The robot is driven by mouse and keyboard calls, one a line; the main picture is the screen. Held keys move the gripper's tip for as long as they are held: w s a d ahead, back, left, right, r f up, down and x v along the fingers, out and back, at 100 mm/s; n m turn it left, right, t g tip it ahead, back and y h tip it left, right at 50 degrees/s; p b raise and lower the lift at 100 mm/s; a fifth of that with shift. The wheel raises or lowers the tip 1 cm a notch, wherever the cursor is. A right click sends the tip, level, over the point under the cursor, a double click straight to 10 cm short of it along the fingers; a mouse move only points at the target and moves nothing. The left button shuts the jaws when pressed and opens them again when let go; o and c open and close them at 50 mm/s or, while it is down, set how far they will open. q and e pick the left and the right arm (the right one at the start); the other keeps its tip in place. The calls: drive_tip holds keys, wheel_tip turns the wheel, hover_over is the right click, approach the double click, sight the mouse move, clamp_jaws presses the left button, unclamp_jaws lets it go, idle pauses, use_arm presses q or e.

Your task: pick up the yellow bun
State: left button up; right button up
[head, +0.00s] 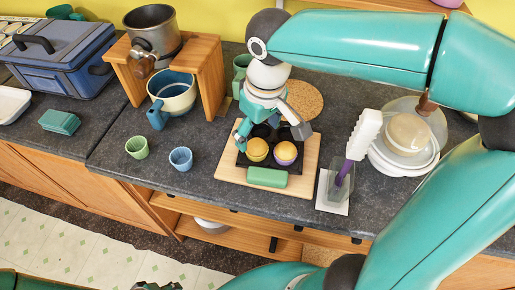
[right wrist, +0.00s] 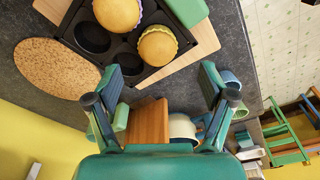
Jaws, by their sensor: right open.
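The yellow bun (head: 257,149) sits in a yellow liner in the front left of a dark muffin tin (head: 243,161); it also shows in the right wrist view (right wrist: 158,48). A second bun (head: 286,152) in a purple liner sits to its right, and in the right wrist view it is above left (right wrist: 117,13). My right gripper (head: 271,132) is open and empty, above the back of the tin. In the right wrist view its fingers (right wrist: 164,78) are apart, just below the yellow bun in the picture. Part of my left gripper (head: 156,286) shows at the bottom edge, mostly cut off.
The tin lies on a wooden board (head: 231,173) with a green block (head: 267,177) in front. A cork mat (head: 304,98) is behind. Two small cups (head: 137,147) and a wooden stand (head: 207,66) are left.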

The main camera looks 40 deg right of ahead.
sight(257, 143)
drive_tip(key=shift+w+d+f, duration=0.1)
drive_tip(key=shift+w+f, duration=0.15)
drive_tip(key=shift+f, duration=1.35)
drive_tip(key=shift+w+f, duration=0.2)
drive_tip(key=shift+f, duration=1.4)
drive_tip(key=c, duration=1.2)
